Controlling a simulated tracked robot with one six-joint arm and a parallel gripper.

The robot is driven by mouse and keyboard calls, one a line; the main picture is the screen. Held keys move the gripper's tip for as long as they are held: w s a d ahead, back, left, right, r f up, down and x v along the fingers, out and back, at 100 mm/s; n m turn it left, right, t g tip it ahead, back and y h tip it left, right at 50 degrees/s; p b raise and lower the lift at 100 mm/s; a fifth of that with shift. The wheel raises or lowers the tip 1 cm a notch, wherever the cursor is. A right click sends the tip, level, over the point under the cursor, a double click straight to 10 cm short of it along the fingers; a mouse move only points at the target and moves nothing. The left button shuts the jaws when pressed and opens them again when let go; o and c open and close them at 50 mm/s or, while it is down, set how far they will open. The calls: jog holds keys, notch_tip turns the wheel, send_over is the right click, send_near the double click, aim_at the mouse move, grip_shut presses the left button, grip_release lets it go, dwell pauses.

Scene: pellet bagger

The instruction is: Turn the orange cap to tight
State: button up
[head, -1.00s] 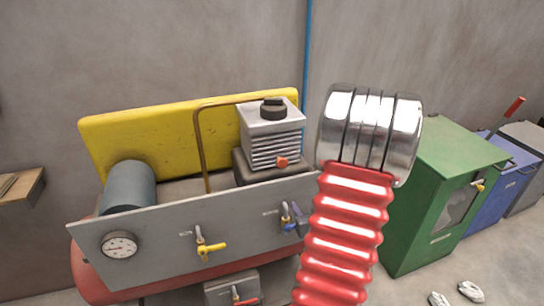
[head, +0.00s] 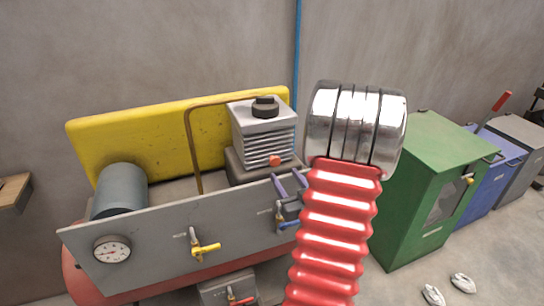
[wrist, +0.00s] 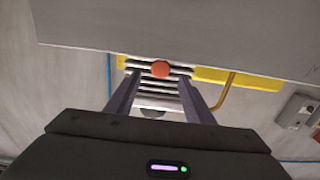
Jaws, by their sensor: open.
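The small round orange cap (head: 275,160) is low on the front of the grey finned compressor head, above the grey panel. In the wrist view the orange cap (wrist: 160,69) appears between the fingertips, with fins behind it. My gripper (head: 289,178) is open, its two purple fingers pointing up toward the cap from just below right in the head view. In the wrist view my gripper (wrist: 161,77) has its fingers spread either side of the cap, with visible space on both sides. I cannot tell how far the tips are from it.
The grey panel (head: 150,250) carries a gauge (head: 112,250) and a yellow-handled valve (head: 205,249). A copper pipe (head: 190,150) rises to the finned head (head: 262,130). My red ribbed arm covers part of the panel. A green cabinet (head: 410,215) stands at the right.

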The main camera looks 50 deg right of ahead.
aim_at(274, 160)
jog(key=x, duration=1.3)
jog(key=shift+c, duration=0.5)
jog(key=c, duration=0.9)
